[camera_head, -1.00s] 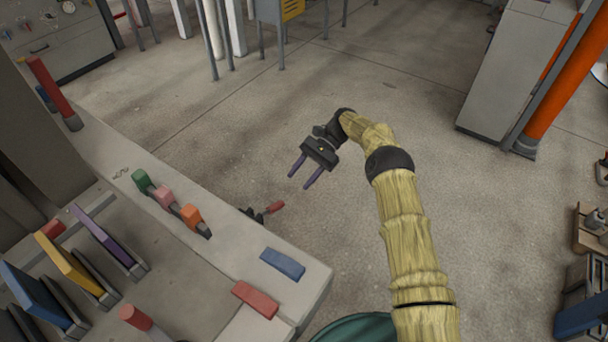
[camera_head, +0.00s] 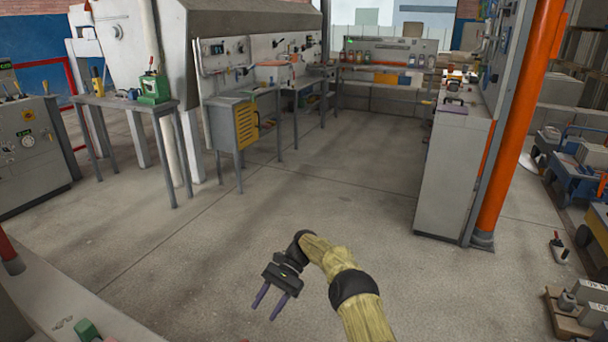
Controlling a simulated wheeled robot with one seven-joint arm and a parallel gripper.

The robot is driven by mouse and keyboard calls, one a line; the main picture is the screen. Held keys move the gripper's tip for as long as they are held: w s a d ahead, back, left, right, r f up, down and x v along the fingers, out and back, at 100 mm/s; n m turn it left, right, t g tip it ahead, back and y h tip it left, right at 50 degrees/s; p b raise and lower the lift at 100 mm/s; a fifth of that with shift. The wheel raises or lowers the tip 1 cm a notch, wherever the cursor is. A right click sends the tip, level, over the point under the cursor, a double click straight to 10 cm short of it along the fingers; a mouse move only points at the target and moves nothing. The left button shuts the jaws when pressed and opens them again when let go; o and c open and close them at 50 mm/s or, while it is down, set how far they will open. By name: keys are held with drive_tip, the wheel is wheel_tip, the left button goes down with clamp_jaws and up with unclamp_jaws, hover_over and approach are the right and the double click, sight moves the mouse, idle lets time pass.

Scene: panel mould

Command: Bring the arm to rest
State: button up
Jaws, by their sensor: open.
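My gripper (camera_head: 270,306) is at the lower middle of the head view. Its two purple fingers are apart, with nothing between them. It hangs over bare concrete floor, to the right of the grey bench (camera_head: 62,305) and clear of it. My arm, in a tan covering with black joints, bends down to the gripper from the lower right.
A green block (camera_head: 87,330) is on the bench. A grey cabinet (camera_head: 448,185) and an orange post (camera_head: 515,130) stand at right. A worktable (camera_head: 120,103) with a green tool stands at left. The middle floor is clear.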

drive_tip(key=s+d+r+n+t+h, duration=0.1)
drive_tip(key=s+d+r+t+h, duration=0.15)
drive_tip(key=d+r+t, duration=0.4)
drive_tip(key=s+d+r+n+t+h, duration=0.1)
drive_tip(key=s+d+r+t+h, duration=0.2)
drive_tip(key=d, duration=0.6)
drive_tip(key=s+d+r+n+t+h, duration=0.1)
drive_tip(key=s+d+r+t, duration=0.1)
drive_tip(key=s+d, duration=0.5)
drive_tip(key=s+d+r+n+t, duration=0.15)
drive_tip(key=s+d, duration=0.35)
drive_tip(key=s, duration=0.5)
drive_tip(key=w+p+v, duration=0.2)
drive_tip(key=p+v, duration=0.6)
drive_tip(key=w+r+p+v, duration=0.1)
drive_tip(key=w+p+v, duration=0.1)
drive_tip(key=p+v, duration=0.6)
